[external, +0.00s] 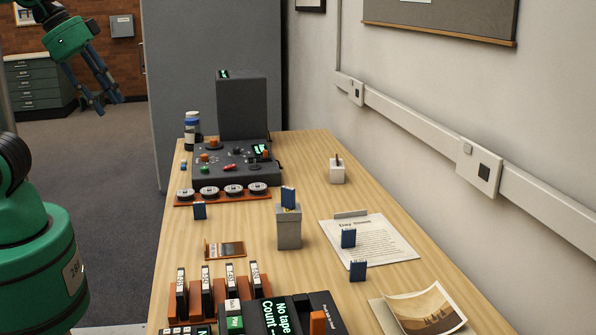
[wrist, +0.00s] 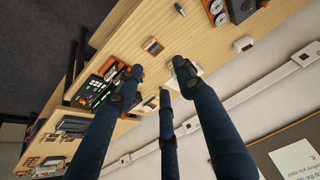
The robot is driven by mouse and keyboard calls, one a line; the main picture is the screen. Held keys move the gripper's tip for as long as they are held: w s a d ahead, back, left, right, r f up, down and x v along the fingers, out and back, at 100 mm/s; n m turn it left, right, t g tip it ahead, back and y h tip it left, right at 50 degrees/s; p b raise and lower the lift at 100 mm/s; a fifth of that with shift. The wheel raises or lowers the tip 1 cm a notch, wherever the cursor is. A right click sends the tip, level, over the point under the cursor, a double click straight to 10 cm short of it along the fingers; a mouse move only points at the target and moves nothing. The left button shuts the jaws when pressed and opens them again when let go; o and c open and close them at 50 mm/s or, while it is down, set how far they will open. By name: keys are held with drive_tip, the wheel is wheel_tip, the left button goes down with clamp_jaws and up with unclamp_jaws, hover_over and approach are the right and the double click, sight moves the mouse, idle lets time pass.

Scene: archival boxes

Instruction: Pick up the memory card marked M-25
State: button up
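Several small blue cards stand on the wooden table in the external view. One blue card (external: 199,211) is at the left, in front of the row of reels. Another blue card (external: 288,196) sticks up from a grey box (external: 289,228) mid-table. Two more, a blue card (external: 348,238) and a nearer blue card (external: 357,270), stand at or beside the printed sheet. Their markings are too small to read, so I cannot tell which is M-25. My gripper (external: 108,104) is raised at the upper left, away from the cards. Its fingers are spread and empty, also in the wrist view (wrist: 158,82).
A dark control console (external: 234,166) with an upright panel stands at the back of the table (external: 385,205). Reels (external: 209,191) line its front. Orange-brown racks with black cartridges (external: 206,290) and a device with a green-lit display (external: 280,316) fill the front. A photograph (external: 425,310) lies front right.

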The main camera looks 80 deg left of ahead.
drive_tip(key=shift+w+r, duration=0.1)
drive_tip(key=w+d+r+p, duration=0.2)
drive_tip(key=w+r+p, duration=0.15)
drive_tip(key=w, duration=0.45)
drive_tip(key=m+g+p, duration=0.1)
drive_tip(key=g+p, duration=0.5)
drive_tip(key=p, duration=0.9)
hover_over(358, 262)
wheel_tip(358, 262, down, 25)
drive_tip(key=shift+d+f, duration=0.1)
drive_tip(key=shift+f, duration=0.1)
drive_tip(key=shift+f, duration=0.1)
drive_tip(key=shift+f, duration=4.2)
